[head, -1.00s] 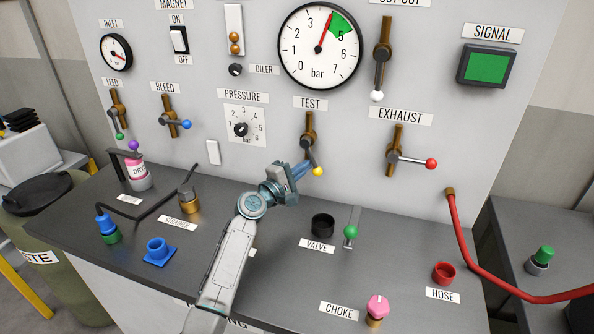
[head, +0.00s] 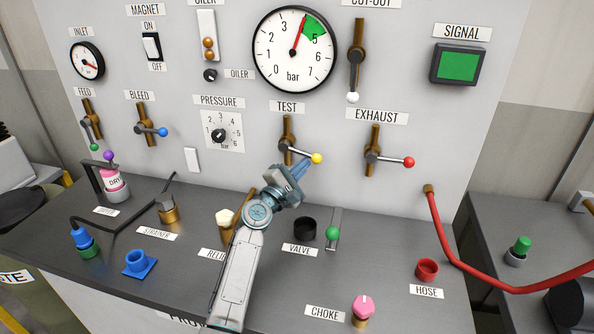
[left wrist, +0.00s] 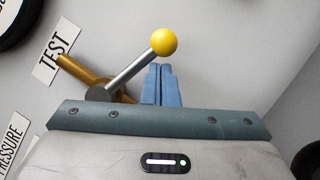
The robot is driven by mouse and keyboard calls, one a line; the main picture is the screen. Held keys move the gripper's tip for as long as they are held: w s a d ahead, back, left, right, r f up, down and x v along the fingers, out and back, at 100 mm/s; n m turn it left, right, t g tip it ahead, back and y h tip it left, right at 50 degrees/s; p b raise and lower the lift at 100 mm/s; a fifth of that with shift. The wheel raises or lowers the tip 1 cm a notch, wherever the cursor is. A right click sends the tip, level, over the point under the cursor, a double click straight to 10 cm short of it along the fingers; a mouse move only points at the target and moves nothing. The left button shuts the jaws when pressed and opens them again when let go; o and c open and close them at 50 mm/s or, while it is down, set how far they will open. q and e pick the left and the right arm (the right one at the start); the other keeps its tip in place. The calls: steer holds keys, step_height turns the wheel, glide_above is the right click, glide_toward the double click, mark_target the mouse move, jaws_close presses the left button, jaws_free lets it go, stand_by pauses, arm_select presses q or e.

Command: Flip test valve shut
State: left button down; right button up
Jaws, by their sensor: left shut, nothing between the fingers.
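The test valve (head: 287,128) is a brown-gold upright pipe on the grey panel under the TEST label. Its lever ends in a yellow ball (head: 317,158) and points right and slightly down in the head view. My left gripper (head: 304,164) is shut and empty, its blue fingertips just under the lever near the ball. In the left wrist view the shut fingers (left wrist: 160,72) stand beside the silver lever (left wrist: 130,72), just below the yellow ball (left wrist: 164,41); whether they touch it I cannot tell. My right gripper is out of view.
The exhaust valve's red-ball lever (head: 409,162) points right, close to the right of the test valve. The large gauge (head: 294,50) is above. On the bench below are the black valve cup (head: 305,229), a green-ball lever (head: 333,233) and a red hose (head: 440,235).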

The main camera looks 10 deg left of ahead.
arm_select(q)
steer(key=shift+d+r+n+t+y, duration=0.3)
steer(key=shift+d+r+n, duration=0.1)
steer(key=shift+r+n, duration=0.35)
steer(key=shift+s+f, duration=0.1)
steer(key=b+v, duration=0.1)
steer(key=v, duration=0.9)
steer(key=shift+s+b, duration=0.25)
steer(key=shift+b, duration=0.15)
steer(key=shift+a+f, duration=0.15)
